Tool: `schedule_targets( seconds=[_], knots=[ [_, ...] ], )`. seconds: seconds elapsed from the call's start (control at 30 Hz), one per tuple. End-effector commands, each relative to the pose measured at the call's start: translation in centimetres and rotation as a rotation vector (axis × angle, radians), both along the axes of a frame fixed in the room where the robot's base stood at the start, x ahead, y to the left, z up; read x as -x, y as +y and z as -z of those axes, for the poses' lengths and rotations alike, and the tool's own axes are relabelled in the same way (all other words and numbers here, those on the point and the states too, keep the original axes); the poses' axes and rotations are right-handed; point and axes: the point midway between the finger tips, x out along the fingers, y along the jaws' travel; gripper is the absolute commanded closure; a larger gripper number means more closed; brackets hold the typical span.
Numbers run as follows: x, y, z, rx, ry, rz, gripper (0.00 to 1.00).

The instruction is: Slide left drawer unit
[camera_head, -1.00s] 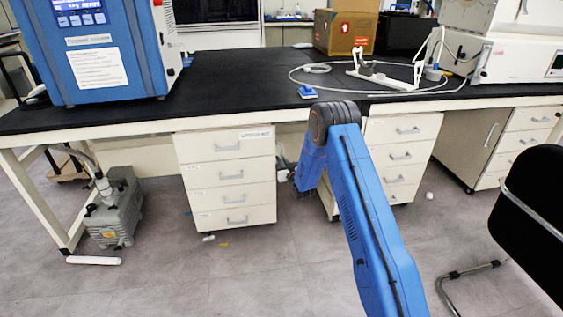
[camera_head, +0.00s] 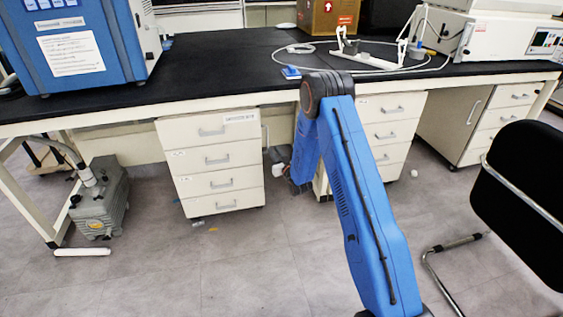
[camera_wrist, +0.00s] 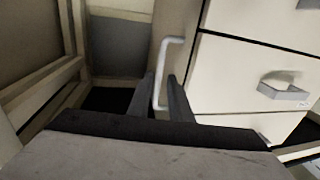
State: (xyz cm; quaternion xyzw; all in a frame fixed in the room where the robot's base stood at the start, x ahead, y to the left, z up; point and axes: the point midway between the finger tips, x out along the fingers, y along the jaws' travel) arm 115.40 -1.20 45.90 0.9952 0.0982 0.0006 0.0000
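The left drawer unit (camera_head: 208,170) is a cream cabinet with several drawers and grey pulls, standing on the floor under the bench. A pale upright bar handle (camera_head: 266,136) shows at its right side. In the wrist view the same handle (camera_wrist: 160,72) stands on the cabinet's side, left of the drawer fronts (camera_wrist: 235,75). My gripper (camera_wrist: 162,82) has its two dark fingers apart, one on each side of the bar. I cannot tell if a finger touches it. In the head view my blue arm hides most of the gripper, right of the unit.
A grey pump (camera_head: 101,200) stands on the floor at left. Another drawer unit (camera_head: 392,132) is right of my arm, and a black chair (camera_head: 525,185) stands at right. The black bench top (camera_head: 215,65) is above. The floor before the left unit is mostly clear.

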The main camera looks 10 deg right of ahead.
Motion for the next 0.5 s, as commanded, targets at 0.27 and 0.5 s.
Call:
schedule_targets(
  seconds=[0.27, 0.5],
  knots=[
    [5.1, -1.1, 0.0, -0.001, 0.001, 0.002, 0.81],
    [7.3, -1.5, 0.0, 0.0, 0.0, 0.002, 0.81]
  ],
)
